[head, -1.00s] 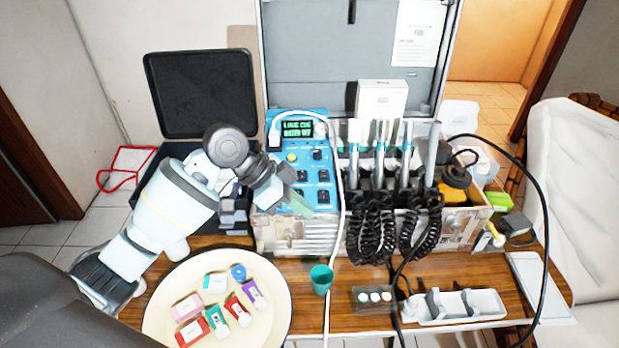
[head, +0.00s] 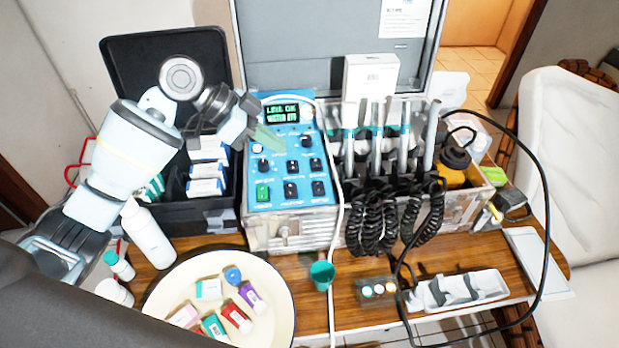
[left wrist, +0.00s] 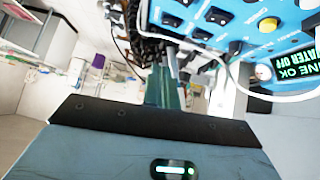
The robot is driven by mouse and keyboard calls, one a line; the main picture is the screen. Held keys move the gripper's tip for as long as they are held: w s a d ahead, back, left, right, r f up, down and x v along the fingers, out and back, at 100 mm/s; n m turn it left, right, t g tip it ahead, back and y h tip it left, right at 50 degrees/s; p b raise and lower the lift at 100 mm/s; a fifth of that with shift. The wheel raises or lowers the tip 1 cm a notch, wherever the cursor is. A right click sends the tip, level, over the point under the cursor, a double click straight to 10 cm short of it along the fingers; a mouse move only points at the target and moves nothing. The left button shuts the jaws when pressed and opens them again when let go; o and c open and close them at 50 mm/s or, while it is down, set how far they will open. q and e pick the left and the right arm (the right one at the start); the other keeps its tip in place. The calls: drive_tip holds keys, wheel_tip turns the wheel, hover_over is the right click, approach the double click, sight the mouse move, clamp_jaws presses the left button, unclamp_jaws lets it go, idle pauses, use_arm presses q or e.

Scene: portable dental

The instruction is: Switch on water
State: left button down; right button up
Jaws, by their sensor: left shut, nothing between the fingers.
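The blue control panel (head: 290,180) carries several black rocker switches, and its lower left switch (head: 262,192) shows green. Its small display (head: 282,113) is lit; in the left wrist view the display (left wrist: 296,72) reads partly "ATER OFF". A yellow knob (left wrist: 268,24) shows beside it there. My left gripper (head: 272,142) is shut and empty, its greenish fingers over the panel's upper left part, below the display. Whether the fingers touch the panel I cannot tell. The fingers also show in the left wrist view (left wrist: 166,88), pointing away. My right gripper is not in view.
Handpieces with black coiled cords (head: 372,215) stand right of the panel. A white cable crosses the panel's right side. A round cream tray (head: 165,300) with small boxes, a teal cup (head: 321,275) and a white holder (head: 460,290) are in front. An open black case (head: 215,215) stands left.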

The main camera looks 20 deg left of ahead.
use_arm(q)
hover_over(318, 187)
drive_tip(key=s+a, duration=0.1)
drive_tip(key=a, duration=0.1)
drive_tip(key=f, duration=0.7)
drive_tip(key=shift+s+d, duration=0.15)
drive_tip(key=shift+d, duration=0.05)
wheel_tip(318, 187, down, 3)
drive_tip(key=shift+d+f, duration=0.1)
drive_tip(key=shift+f, duration=0.45)
